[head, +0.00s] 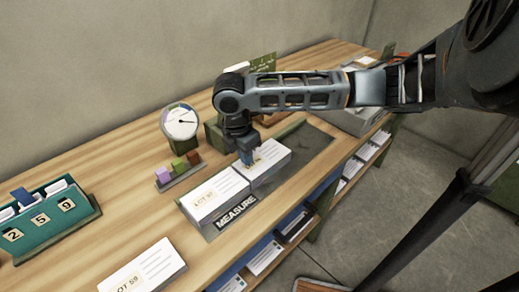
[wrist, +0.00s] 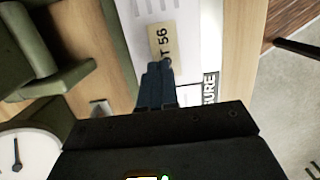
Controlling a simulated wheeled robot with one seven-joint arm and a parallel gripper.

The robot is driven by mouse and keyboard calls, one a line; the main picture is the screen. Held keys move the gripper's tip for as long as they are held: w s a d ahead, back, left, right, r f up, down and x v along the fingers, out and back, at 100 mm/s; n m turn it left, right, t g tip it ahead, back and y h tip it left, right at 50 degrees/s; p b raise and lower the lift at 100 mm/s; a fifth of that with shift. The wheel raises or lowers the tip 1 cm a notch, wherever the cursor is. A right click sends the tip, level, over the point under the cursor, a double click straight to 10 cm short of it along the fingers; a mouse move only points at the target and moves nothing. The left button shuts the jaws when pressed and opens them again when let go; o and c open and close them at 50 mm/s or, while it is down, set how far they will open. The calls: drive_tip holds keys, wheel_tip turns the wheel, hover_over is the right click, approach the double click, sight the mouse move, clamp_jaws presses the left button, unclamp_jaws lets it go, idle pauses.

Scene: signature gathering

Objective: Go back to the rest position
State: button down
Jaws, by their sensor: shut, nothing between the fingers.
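My gripper (head: 246,158) points down just over a white paper stack (head: 268,166) on the measuring tray, in the head view. In the wrist view my gripper (wrist: 158,68) has its fingers together, with nothing between them. The tips are beside a tan label reading "56" (wrist: 163,42) on that stack. I cannot tell whether they touch the paper. My arm reaches in from the upper right of the head view.
A second paper stack (head: 215,194) lies beside it, behind the "MEASURE" sign (head: 236,211). A dial (head: 180,122), a colored block row (head: 178,170) and a teal card holder (head: 47,216) stand on the wooden table. Another stack (head: 143,268) lies at the front. Shelves hold papers below.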

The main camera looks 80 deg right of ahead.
drive_tip(key=shift+w+a+b, duration=0.1)
drive_tip(key=shift+w+a, duration=0.4)
drive_tip(key=shift+a, duration=0.3)
drive_tip(key=shift+w+a+b, duration=0.1)
drive_tip(key=shift+w+a, duration=0.4)
drive_tip(key=shift+a, duration=0.25)
drive_tip(key=shift+w+a+b, duration=0.1)
drive_tip(key=shift+w+a, duration=0.4)
drive_tip(key=shift+a, duration=0.3)
